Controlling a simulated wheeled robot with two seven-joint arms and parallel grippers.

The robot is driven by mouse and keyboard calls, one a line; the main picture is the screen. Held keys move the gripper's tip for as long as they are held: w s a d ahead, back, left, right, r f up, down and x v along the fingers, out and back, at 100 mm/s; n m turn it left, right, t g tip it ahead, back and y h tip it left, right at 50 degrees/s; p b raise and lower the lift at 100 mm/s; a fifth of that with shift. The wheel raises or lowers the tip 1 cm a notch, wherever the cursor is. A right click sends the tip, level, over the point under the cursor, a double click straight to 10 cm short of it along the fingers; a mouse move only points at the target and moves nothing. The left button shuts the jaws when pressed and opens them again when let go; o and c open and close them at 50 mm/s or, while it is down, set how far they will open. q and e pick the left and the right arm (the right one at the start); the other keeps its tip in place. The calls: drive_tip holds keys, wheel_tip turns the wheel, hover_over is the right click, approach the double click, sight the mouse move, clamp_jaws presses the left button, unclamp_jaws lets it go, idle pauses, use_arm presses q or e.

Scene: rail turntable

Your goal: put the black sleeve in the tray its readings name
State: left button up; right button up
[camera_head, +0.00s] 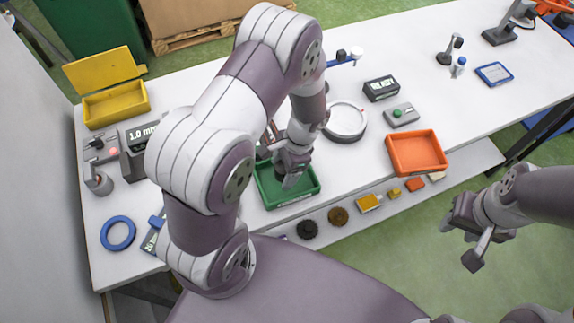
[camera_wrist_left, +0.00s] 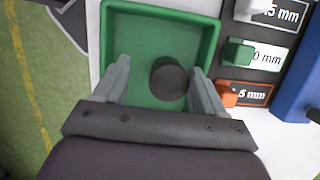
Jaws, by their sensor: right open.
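The black sleeve (camera_wrist_left: 169,80) is in the green tray (camera_wrist_left: 125,50) in the left wrist view, near my right-hand finger. My left gripper (camera_wrist_left: 160,72) is open over the tray, with a clear gap between the sleeve and its left-hand finger. In the head view my left gripper (camera_head: 289,177) reaches down over the green tray (camera_head: 291,201) and hides the sleeve. An orange tray (camera_head: 422,171) and a yellow tray (camera_head: 117,119) are on the table. A display (camera_head: 140,133) reads 1.0 mm. My right gripper (camera_head: 461,243) is open and empty, off the table's front.
In the left wrist view, a green-tabbed label (camera_wrist_left: 268,57) and an orange-tabbed label (camera_wrist_left: 250,93) lie beside the tray. A round white dial (camera_head: 345,120), a READY box (camera_head: 381,88) and a green-button box (camera_head: 401,115) stand further back. A blue ring (camera_head: 104,232) lies at left.

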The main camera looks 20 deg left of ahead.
use_arm(q)
drive_tip(key=shift+s+d+r, duration=0.2)
drive_tip(key=shift+d, duration=0.45)
drive_tip(key=shift+s+d+r, duration=0.15)
drive_tip(key=shift+d+r, duration=0.05)
drive_tip(key=shift+d, duration=0.4)
drive_tip(key=shift+w+d, duration=0.15)
drive_tip(key=shift+d, duration=0.05)
drive_tip(key=shift+w+a+r, duration=0.15)
drive_tip(key=shift+w+r, duration=0.05)
drive_tip(key=shift+w, duration=0.1)
drive_tip(key=b+v, duration=0.2)
drive_tip(key=v, duration=0.9)
drive_tip(key=s+r+n+t+h, duration=0.2)
drive_tip(key=s+r+n+t, duration=0.1)
drive_tip(key=s+n, duration=0.4)
drive_tip(key=shift+a+n+t, duration=0.3)
drive_tip(key=shift+n+t, duration=0.1)
drive_tip(key=shift+n, duration=0.4)
use_arm(e)
drive_tip(key=shift+d+f, duration=0.95)
drive_tip(key=shift+d, duration=0.15)
use_arm(q)
drive_tip(key=shift+s, duration=0.1)
use_arm(e)
drive_tip(key=shift+s, duration=0.1)
